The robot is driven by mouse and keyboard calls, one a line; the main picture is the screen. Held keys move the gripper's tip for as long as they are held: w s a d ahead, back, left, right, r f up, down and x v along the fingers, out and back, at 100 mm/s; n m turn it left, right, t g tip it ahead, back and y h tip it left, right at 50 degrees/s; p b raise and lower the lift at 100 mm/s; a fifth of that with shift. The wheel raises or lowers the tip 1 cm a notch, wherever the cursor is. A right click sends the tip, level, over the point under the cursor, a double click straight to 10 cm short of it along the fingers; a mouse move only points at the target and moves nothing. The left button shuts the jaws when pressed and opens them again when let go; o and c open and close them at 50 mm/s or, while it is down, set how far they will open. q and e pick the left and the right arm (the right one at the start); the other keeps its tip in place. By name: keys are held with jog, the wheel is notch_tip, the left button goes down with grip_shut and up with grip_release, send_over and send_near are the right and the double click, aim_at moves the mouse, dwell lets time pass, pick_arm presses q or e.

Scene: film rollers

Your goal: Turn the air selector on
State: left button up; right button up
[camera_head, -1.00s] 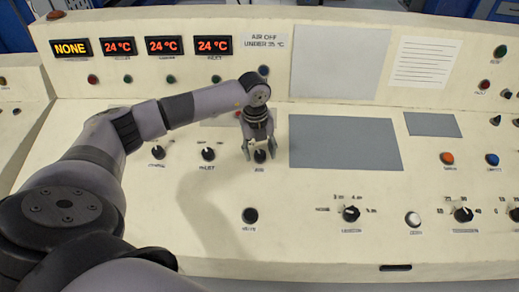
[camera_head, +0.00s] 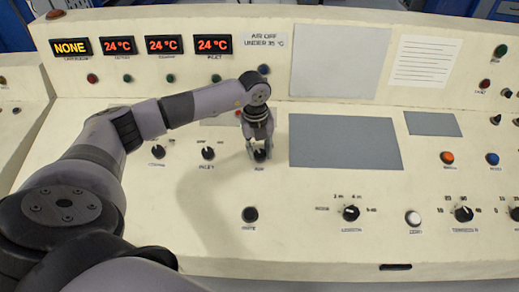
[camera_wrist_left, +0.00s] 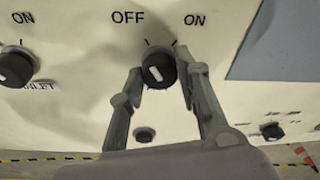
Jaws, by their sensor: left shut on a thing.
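The air selector (camera_head: 260,156) is a small black rotary knob on the cream console, left of a large grey panel. In the left wrist view the knob (camera_wrist_left: 157,71) has a white pointer mark, with OFF and ON printed above it. The pointer's exact setting is hard to tell. My left gripper (camera_head: 259,151) reaches down over the knob. In the wrist view its two fingers (camera_wrist_left: 161,66) stand on either side of the knob and are shut on it. The right gripper does not show.
Similar knobs stand to the left, including the inlet knob (camera_head: 208,153). A black button (camera_head: 250,214) sits in front. The grey panel (camera_head: 344,142) is flat and clear at the right. Displays (camera_head: 118,46) and small lamps line the raised back.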

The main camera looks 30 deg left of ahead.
pick_arm(q)
jog(key=shift+m, duration=0.3)
jog(key=shift+w+d+f+m+y+b, duration=0.1)
jog(key=shift+m+y+b, duration=0.2)
jog(key=shift+m+b, duration=0.55)
jog(key=m+b, duration=0.2)
jog(key=m, duration=0.1)
jog(key=shift+m+g+y, duration=0.3)
jog(key=shift+m+g, duration=0.05)
jog(key=shift+g, duration=0.05)
jog(key=m+y+b, duration=0.1)
jog(key=m+b, duration=0.1)
jog(key=m, duration=0.1)
jog(key=shift+d+m, duration=0.1)
jog(key=shift+m, duration=0.3)
jog(key=shift+m+b, duration=0.35)
jog(key=shift+m, duration=0.55)
jog(key=o, duration=1.1)
jog(key=shift+o, duration=0.2)
